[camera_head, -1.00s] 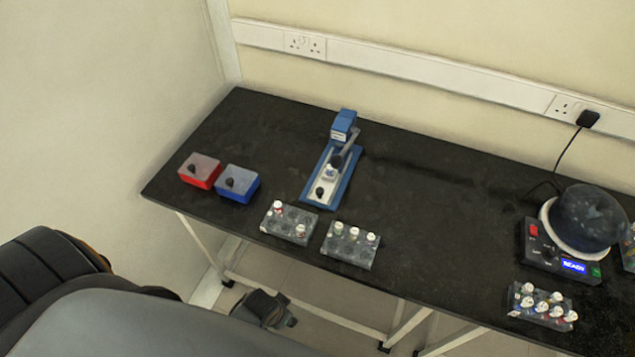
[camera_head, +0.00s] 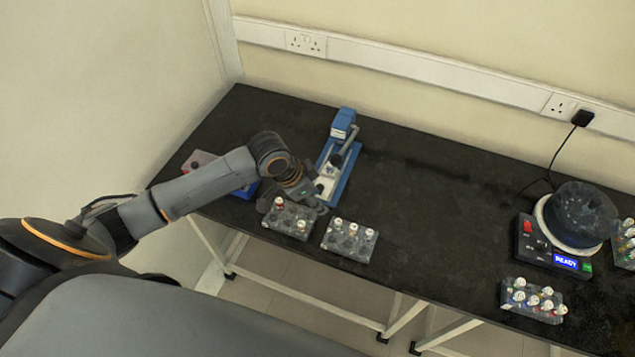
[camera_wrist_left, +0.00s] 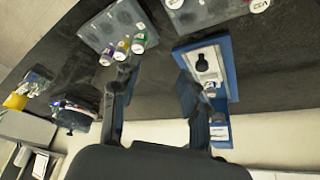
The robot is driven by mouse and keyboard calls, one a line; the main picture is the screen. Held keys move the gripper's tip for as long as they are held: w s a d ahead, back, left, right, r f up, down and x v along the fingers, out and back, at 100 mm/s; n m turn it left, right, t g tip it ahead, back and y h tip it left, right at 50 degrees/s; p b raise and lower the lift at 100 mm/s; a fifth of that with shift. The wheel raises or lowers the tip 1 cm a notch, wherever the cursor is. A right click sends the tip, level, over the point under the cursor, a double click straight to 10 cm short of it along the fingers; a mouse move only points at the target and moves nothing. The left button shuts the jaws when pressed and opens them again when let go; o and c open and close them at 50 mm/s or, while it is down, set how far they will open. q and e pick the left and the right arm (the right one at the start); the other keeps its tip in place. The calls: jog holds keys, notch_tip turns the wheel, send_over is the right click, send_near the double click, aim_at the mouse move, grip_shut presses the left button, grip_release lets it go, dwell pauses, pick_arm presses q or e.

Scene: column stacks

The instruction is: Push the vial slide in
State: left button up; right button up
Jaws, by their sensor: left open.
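The vial slide (camera_head: 325,184) is a pale plate with a black knob at the near end of a blue-based device (camera_head: 348,178). In the left wrist view, the pale slide (camera_wrist_left: 211,69) with its knob lies on the blue base (camera_wrist_left: 183,53), beside one finger. My left gripper (camera_head: 297,200) is open, just left of the slide's near end and above the left vial rack. In the left wrist view, the spread fingers (camera_wrist_left: 155,105) have nothing between them. Contact with the slide cannot be told. My right gripper is not in view.
Two vial racks, left (camera_head: 286,224) and right (camera_head: 350,250), stand in front of the device. My left arm partly hides a red box (camera_head: 195,158) and a blue box (camera_head: 246,192). A machine reading READY (camera_head: 550,255) and another rack (camera_head: 530,312) stand right. The table's middle right (camera_head: 440,210) is clear.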

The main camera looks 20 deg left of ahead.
pick_arm(q)
send_near(319, 187)
jog(key=p+x, duration=0.2)
jog(key=x, duration=0.6)
jog(key=shift+w+d+f, duration=0.1)
jog(key=shift+f, duration=0.1)
jog(key=shift+c, duration=0.6)
grip_shut()
